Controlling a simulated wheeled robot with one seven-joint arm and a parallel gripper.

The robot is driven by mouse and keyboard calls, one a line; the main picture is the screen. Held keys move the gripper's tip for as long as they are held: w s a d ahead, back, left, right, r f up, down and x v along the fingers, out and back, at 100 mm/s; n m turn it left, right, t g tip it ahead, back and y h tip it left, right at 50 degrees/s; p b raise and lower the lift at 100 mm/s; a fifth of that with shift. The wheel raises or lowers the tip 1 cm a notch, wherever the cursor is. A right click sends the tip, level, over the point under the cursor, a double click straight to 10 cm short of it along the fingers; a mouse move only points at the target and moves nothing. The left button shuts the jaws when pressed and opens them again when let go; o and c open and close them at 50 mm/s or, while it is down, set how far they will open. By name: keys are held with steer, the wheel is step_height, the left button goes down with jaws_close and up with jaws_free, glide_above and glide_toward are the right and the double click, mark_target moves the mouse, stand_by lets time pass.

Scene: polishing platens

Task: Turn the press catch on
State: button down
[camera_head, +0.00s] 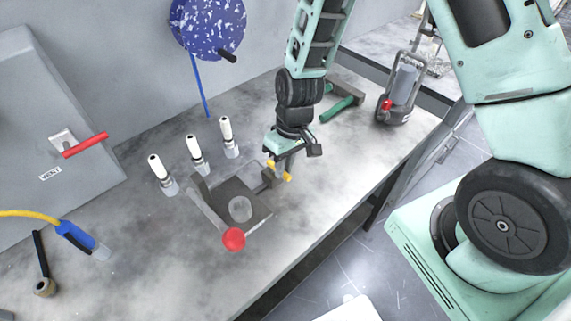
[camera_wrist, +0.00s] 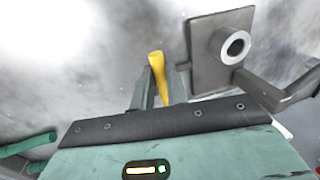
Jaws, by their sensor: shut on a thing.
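The press (camera_head: 215,205) is a grey flat frame with a pale round disc in it and a lever arm ending in a red ball (camera_head: 234,239). A yellow piece (camera_head: 286,177), which looks like the press catch, is at the press's far right corner. My gripper (camera_head: 279,170) is pointing down there, shut on the yellow piece. In the wrist view the yellow catch (camera_wrist: 157,70) stands up between the two fingers. A grey plate with a round hollow boss (camera_wrist: 235,46) is right beside it. The catch's lower end and its joint are hidden.
Several white-topped bottles (camera_head: 196,152) stand left of the press. A green-handled tool (camera_head: 341,108) and a grey device with a red knob (camera_head: 399,92) are at the back right. A grey box with a red lever (camera_head: 85,145) is at left.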

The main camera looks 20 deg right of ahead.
stand_by(0.4)
steer(key=c, duration=1.4)
jaws_free()
steer(key=shift+r, duration=0.1)
steer(key=d+r, duration=0.1)
steer(key=r, duration=0.4)
steer(key=d+r+b, duration=0.1)
steer(key=r, duration=0.5)
steer(key=w+d+r+b, duration=0.1)
steer(key=r, duration=0.5)
steer(key=shift+d, duration=0.1)
steer(key=s+a+n+b, duration=0.1)
steer(key=s+a, duration=0.1)
steer(key=s, duration=0.4)
steer(key=s+a+n+h+b, duration=0.1)
steer(key=s+a, duration=0.2)
steer(key=s, duration=0.3)
steer(key=s+a+f+n, duration=0.1)
steer(key=s+a+n, duration=0.1)
steer(key=s, duration=0.4)
steer(key=shift+s+a+f+t+b, duration=0.1)
steer(key=shift+s+a+t+b, duration=0.3)
steer(key=shift+a, duration=0.25)
